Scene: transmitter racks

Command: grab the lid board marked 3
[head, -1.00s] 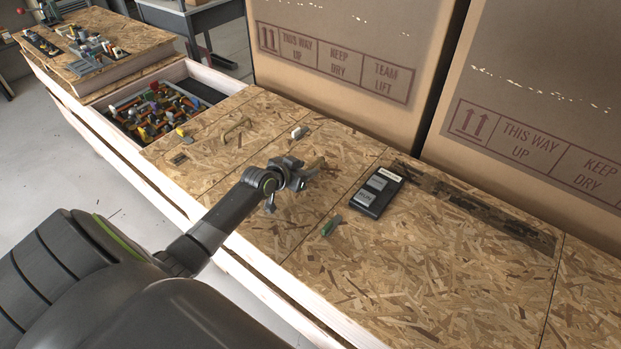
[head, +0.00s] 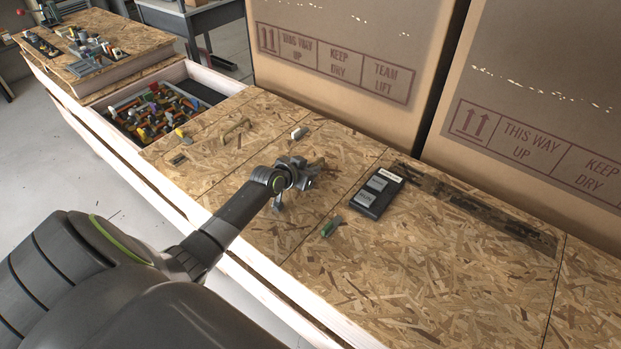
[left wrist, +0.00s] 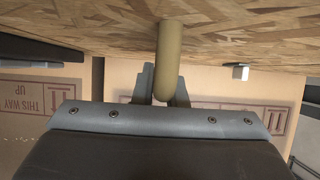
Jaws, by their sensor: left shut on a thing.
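The chipboard lid board (head: 338,150) under my left gripper lies flat on the long crate, between two seams. I cannot read a number on it. My left gripper (head: 312,172) is over this board in the head view. In the left wrist view, a tan rounded handle (left wrist: 168,62) stands out from the board between the gripper's fingers (left wrist: 161,88). The gripper is shut on this handle. The fingers hide part of the handle in the head view. My right gripper is not in view.
Large cartons (head: 350,55) stand along the back. An open bay (head: 160,112) holds jumbled parts.

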